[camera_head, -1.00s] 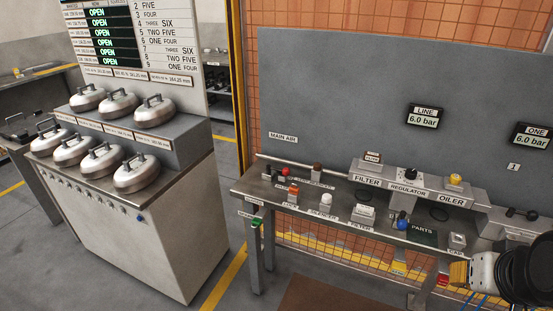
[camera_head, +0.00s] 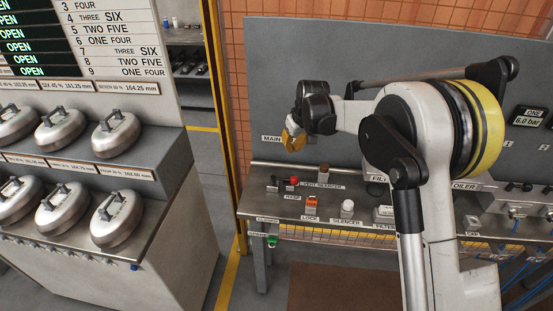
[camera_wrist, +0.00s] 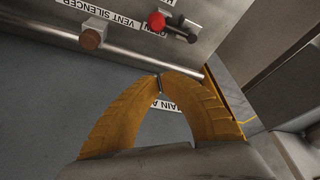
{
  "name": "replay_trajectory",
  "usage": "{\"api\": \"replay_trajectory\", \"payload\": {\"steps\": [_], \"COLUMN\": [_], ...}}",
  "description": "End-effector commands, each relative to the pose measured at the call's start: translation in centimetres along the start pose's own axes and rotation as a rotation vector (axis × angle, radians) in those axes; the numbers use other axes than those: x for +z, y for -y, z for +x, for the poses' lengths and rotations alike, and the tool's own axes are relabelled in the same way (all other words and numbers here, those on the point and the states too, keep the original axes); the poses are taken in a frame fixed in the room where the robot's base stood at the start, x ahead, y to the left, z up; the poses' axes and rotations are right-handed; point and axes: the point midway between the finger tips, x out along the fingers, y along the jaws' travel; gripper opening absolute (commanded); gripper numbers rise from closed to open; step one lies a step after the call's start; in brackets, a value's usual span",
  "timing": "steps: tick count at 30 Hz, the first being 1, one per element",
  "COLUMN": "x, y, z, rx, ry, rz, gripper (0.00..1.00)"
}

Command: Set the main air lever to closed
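The lever with a red knob (camera_head: 292,181) and a dark body sits at the left end of the bench, below the partly hidden MAIN AIR label. In the wrist view the red knob (camera_wrist: 156,20) is at the top, with its dark body to the right and part of an OPEN label beside it. My gripper (camera_head: 293,142) is above and behind the lever, near the grey panel, apart from it. In the wrist view its yellow fingers (camera_wrist: 160,82) meet at the tips, with nothing seen held. The lever's exact angle is hard to tell.
A metal pipe (camera_wrist: 120,50) runs along the panel's foot, with a brown knob (camera_wrist: 92,38) by the VENT SILENCER label. An orange lock (camera_head: 311,201), a white silencer (camera_head: 347,206) and a green part (camera_head: 272,241) are nearby. Silver-lidded pots (camera_head: 118,220) stand left.

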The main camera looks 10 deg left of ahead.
Motion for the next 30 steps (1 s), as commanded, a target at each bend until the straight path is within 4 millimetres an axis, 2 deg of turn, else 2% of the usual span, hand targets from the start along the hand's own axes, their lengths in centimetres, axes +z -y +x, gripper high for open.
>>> {"api": "replay_trajectory", "payload": {"steps": [8,19,24,30], "x": [-0.1,0.0,2.7,3.8], "y": [0.1,0.1,0.1,0.1], "z": [3.4,11.2,10.3,9.9], "rx": [-0.002,-0.002,-0.002,-0.002], "ry": [0.003,0.002,0.002,0.002], "rz": [-0.006,-0.005,-0.004,-0.004], "gripper": [0.0,0.0,0.0,0.0]}}
